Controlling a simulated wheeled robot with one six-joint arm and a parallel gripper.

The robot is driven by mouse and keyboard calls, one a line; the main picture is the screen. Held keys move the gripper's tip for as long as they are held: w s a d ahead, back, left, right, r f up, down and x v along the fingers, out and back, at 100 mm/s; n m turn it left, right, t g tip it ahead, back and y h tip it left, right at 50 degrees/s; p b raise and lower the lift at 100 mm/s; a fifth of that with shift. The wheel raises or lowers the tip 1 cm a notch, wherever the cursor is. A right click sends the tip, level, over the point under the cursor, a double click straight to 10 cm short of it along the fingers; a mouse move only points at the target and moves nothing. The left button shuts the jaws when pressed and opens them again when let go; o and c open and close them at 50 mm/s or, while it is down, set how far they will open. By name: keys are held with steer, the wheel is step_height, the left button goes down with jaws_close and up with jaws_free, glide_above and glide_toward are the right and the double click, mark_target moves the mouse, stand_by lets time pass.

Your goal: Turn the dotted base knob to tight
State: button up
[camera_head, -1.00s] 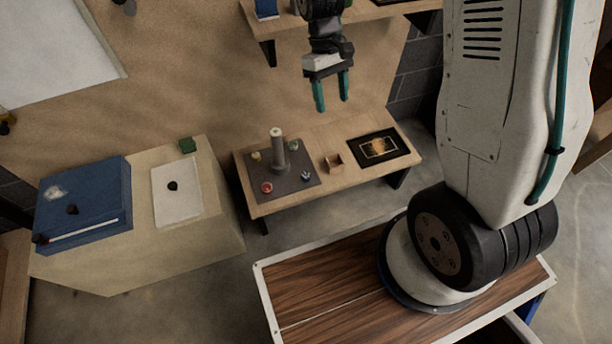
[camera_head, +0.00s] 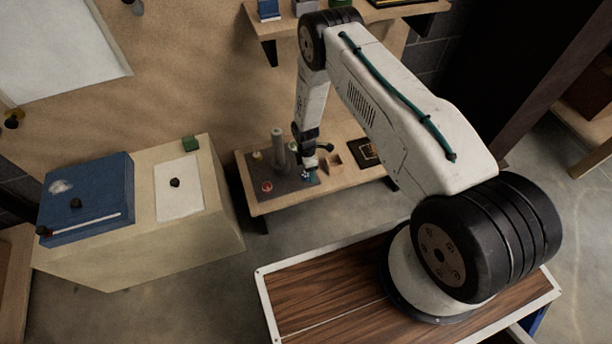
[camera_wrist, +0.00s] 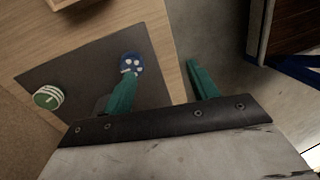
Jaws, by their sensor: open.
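The dotted base knob (camera_wrist: 131,62) is blue with white dots and sits near the edge of a dark grey mat (camera_wrist: 85,70) in the wrist view. My gripper (camera_wrist: 160,70) is open and empty, with teal fingers. In the wrist view its left finger overlaps the near side of the knob, and its right finger is off to the right, past the mat; I cannot tell whether the left finger touches the knob. In the head view my gripper (camera_head: 308,172) is low over the mat's right side, and the knob is mostly hidden there.
A green striped knob (camera_wrist: 48,97) is on the mat in the wrist view. A red knob (camera_head: 267,187), a yellowish knob (camera_head: 257,155) and a tall grey post (camera_head: 278,148) share the mat. A small wooden box (camera_head: 331,162) stands to the right on the low table (camera_head: 275,204).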

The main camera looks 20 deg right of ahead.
mark_target(306, 174)
steer(key=w, duration=0.1)
steer(key=w+n, duration=0.1)
steer(key=w+t, duration=0.1)
steer(key=shift+w+r, duration=0.1)
steer(key=shift+r, duration=0.25)
steer(key=shift+w+f+n, duration=0.1)
steer(key=shift+w+n, duration=0.35)
steer(key=shift+n, duration=0.45)
steer(key=shift+a+f, duration=0.15)
steer(key=shift+f, duration=0.05)
steer(key=f, duration=0.7)
steer(key=shift+s+f, duration=0.1)
steer(key=shift+s, duration=0.1)
steer(key=c, duration=1)
